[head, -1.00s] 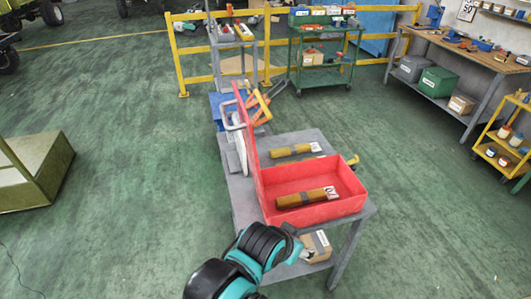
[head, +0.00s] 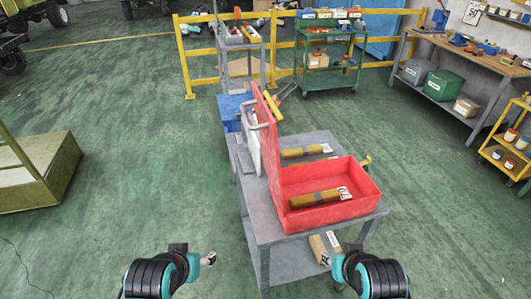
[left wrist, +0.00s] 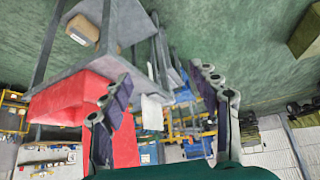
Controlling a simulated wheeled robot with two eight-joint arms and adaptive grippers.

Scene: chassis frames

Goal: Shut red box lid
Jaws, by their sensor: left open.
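The red box (head: 340,211) sits open on a grey cart. Its red lid (head: 264,135) stands upright along the box's left side. A brown roll (head: 313,198) with a grey band and a label lies inside the box. My left gripper (head: 208,258) is low at the left, in front of the cart and apart from the box and lid. In the left wrist view its fingers (left wrist: 165,110) are spread with nothing held, and the red box (left wrist: 65,102) shows beyond them at the left. My right arm is at the bottom, right of centre; its fingers cannot be made out.
The grey cart (head: 258,217) has a second brown roll (head: 305,152) behind the box and a cardboard box (head: 322,247) on its lower shelf. A grey handle and white panel are just left of the lid. The floor left of the cart is clear.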

